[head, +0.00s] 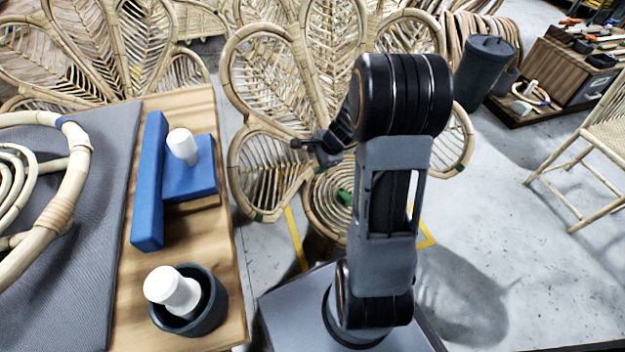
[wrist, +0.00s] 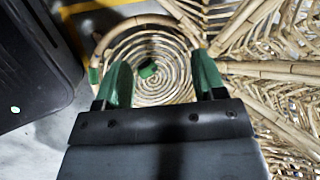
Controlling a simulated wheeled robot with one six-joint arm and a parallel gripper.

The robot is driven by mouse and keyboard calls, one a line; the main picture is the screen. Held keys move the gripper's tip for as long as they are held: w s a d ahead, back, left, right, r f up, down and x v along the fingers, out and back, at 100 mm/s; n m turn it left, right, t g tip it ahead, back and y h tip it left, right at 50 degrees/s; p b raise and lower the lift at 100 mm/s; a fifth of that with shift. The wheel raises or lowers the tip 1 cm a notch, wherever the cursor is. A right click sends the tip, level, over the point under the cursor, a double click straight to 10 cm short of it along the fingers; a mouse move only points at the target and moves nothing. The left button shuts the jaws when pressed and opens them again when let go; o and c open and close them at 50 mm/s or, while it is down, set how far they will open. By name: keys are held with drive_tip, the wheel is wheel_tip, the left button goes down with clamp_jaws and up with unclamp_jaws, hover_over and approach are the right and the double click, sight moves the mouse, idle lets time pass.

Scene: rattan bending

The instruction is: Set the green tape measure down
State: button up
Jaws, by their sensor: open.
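The green tape measure (wrist: 148,70) is a small green piece on the round spiral rattan seat (wrist: 178,88). Nothing is seen held in the fingers.
A wooden table (head: 225,265) at left carries a blue fixture (head: 150,185) with a white peg and a dark cup (head: 205,312) with a white piece. Rattan chair backs (head: 270,70) stand behind. Floor at right is open before a light chair (head: 600,130).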

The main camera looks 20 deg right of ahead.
drive_tip(key=s+a+r+n+g+h, duration=0.1)
drive_tip(key=s+a+r+n, duration=0.3)
drive_tip(key=s+r+n, duration=0.2)
drive_tip(key=s+a+r+n+h, duration=0.2)
drive_tip(key=s+a+r+n, duration=0.3)
drive_tip(key=s+n, duration=0.5)
wheel_tip(320, 180, up, 2)
drive_tip(key=shift+a+r+n+g, duration=0.25)
drive_tip(key=shift+n+g, duration=0.15)
drive_tip(key=shift+n, duration=0.8)
